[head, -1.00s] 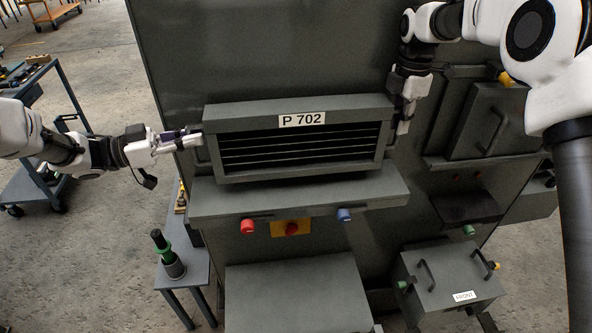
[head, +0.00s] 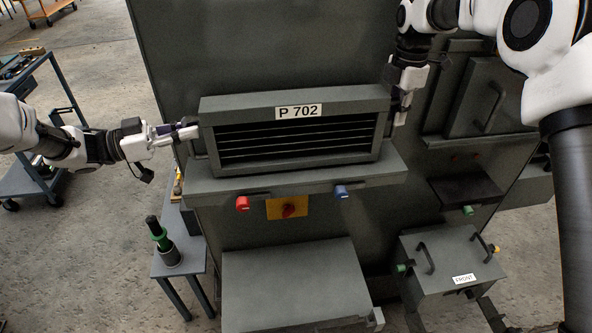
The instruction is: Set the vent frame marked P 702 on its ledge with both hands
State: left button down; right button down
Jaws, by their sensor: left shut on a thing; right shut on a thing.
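The grey vent frame (head: 240,104), with dark slats and a white P 702 label, is upright against the cabinet front, just over the grey ledge (head: 370,176). Its lower edge appears at the ledge's top surface; I cannot tell for sure if it touches. My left gripper (head: 190,131) is shut on the frame's left side, at its handle. My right gripper (head: 397,112) comes from above and is shut on the frame's right side. The handle parts inside the jaws are mostly hidden.
Below the ledge are a red button (head: 242,203), a red knob on a yellow plate (head: 288,207) and a blue button (head: 341,191). A FRONT box (head: 445,262) is lower right. A small side table (head: 180,262) holds a green-and-black item (head: 160,236). A handled panel (head: 478,105) is at right.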

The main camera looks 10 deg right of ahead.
pick_arm(q)
jog(key=shift+w+f+b, duration=0.1)
jog(key=shift+f+b, duration=0.25)
jog(key=shift+f, duration=0.3)
pick_arm(e)
jog(key=shift+w+f, duration=0.1)
jog(key=shift+f, duration=0.55)
pick_arm(q)
jog(key=c, duration=1.2)
grip_release()
jog(key=shift+w+r, duration=0.1)
pick_arm(e)
jog(key=c, duration=1.2)
grip_release()
jog(key=shift+w+r, duration=0.1)
pick_arm(q)
jog(key=shift+a, duration=0.1)
pick_arm(e)
jog(key=shift+r, duration=0.1)
jog(key=shift+a+r, duration=0.1)
notch_tip(320, 180, up, 12)
jog(key=shift+a+f, duration=0.1)
pick_arm(q)
jog(key=s+a, duration=0.2)
jog(key=a, duration=0.9)
jog(key=shift+s+a, duration=0.2)
jog(key=shift+a, duration=0.1)
jog(key=shift+s, duration=0.1)
